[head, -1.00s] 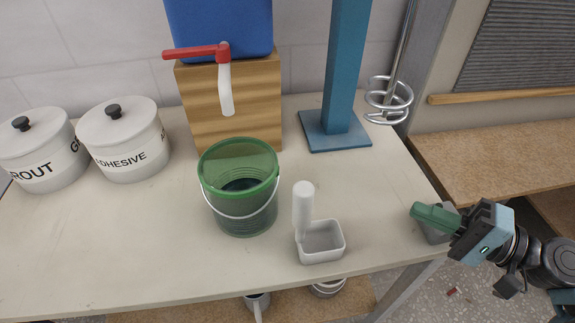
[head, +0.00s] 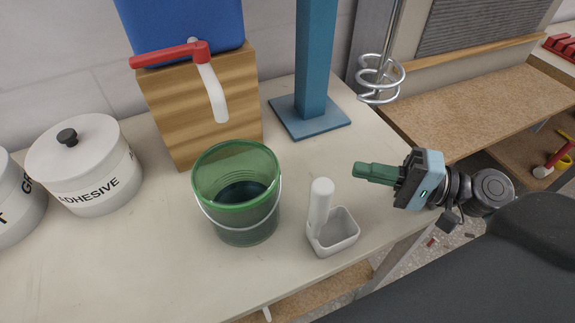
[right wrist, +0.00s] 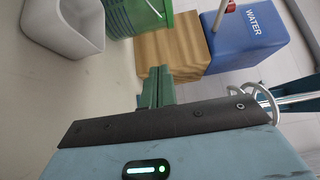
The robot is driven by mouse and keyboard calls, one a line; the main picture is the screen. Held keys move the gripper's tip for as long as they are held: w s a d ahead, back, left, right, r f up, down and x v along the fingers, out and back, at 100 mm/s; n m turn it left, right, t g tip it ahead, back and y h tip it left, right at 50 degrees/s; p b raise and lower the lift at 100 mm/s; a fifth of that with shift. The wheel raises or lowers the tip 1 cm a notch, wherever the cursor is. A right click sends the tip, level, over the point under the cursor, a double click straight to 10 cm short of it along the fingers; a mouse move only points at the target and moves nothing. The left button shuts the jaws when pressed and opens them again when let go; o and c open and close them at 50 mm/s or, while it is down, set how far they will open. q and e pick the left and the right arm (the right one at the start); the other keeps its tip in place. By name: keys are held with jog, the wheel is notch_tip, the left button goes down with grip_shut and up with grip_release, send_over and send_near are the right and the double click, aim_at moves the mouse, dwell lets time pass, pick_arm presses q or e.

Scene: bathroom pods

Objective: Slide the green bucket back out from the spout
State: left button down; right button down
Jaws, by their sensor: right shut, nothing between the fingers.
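The green bucket (head: 236,208) stands upright on the table, with dark liquid inside and its white handle hanging over the front. It is just in front of the wooden block. The white spout (head: 213,93) with its red lever (head: 172,54) sits above and behind the bucket's back rim. My right gripper (head: 357,171) is shut and empty, its green fingers pointing left toward the bucket, well apart from it. In the right wrist view the fingers (right wrist: 157,88) are together, with part of the bucket (right wrist: 140,14) beyond. My left gripper is not in view.
A white scoop-like tray with an upright handle (head: 334,236) stands between the bucket and my right gripper. A blue stand (head: 312,113) and wire whisk (head: 380,78) are behind. White adhesive (head: 88,168) pot stands left.

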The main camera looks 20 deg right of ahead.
aim_at(268, 165)
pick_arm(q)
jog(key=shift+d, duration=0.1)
pick_arm(e)
jog(key=shift+w+a, duration=0.1)
